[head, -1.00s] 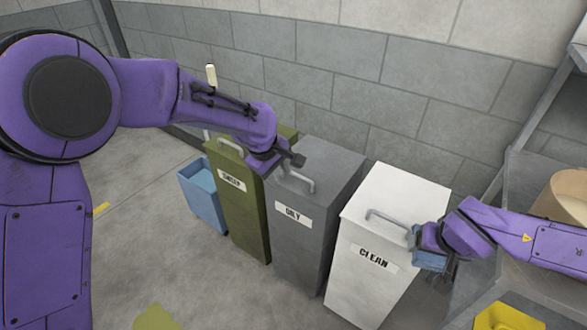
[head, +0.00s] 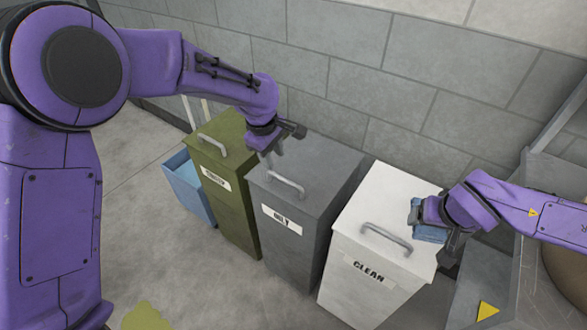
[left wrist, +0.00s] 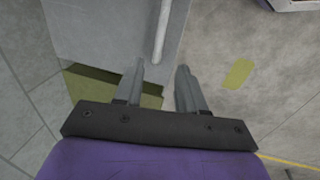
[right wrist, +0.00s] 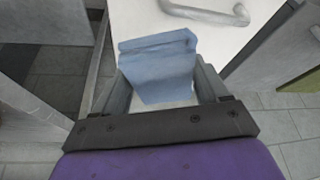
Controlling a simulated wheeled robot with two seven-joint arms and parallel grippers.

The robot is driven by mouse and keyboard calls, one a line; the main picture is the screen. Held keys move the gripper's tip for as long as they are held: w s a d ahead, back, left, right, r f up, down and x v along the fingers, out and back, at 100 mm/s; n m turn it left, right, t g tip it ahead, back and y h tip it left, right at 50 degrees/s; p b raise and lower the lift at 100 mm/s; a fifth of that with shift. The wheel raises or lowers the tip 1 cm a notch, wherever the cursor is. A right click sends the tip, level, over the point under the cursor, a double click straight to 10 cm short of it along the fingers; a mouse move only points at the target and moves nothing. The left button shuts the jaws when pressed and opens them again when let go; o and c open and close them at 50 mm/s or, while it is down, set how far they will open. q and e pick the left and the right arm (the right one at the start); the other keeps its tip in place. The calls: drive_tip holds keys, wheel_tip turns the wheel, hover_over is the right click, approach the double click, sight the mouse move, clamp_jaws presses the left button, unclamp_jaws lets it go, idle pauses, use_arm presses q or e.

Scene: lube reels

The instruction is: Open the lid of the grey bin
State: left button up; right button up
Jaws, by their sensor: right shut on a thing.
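The grey bin (head: 310,240), labelled OILY, stands between the green and white bins with its lid (head: 325,160) down. A bar handle (head: 287,184) sits on the lid; part of it shows in the left wrist view (left wrist: 161,32). My left gripper (head: 278,148) is over the rear left part of the lid, apart from the handle. In the left wrist view its fingers (left wrist: 161,68) are spread, with nothing between them. My right gripper (right wrist: 157,90) is shut on a blue block-like thing (right wrist: 160,62), near the white bin's right edge.
The green bin (head: 228,185) stands close on the left, with a blue open bin (head: 188,188) beyond it. The white bin (head: 350,265), labelled CLEAN, stands close on the right. A block wall (head: 400,85) is behind them. Open floor (head: 130,200) lies left.

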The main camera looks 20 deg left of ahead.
sight(280, 177)
use_arm(q)
drive_tip(key=f, duration=0.3)
drive_tip(key=w+f, duration=0.1)
drive_tip(key=f, duration=0.4)
drive_tip(key=shift+w+d+f, duration=0.3)
drive_tip(key=shift+w+d, duration=0.05)
drive_tip(key=shift+d, duration=0.05)
clamp_jaws()
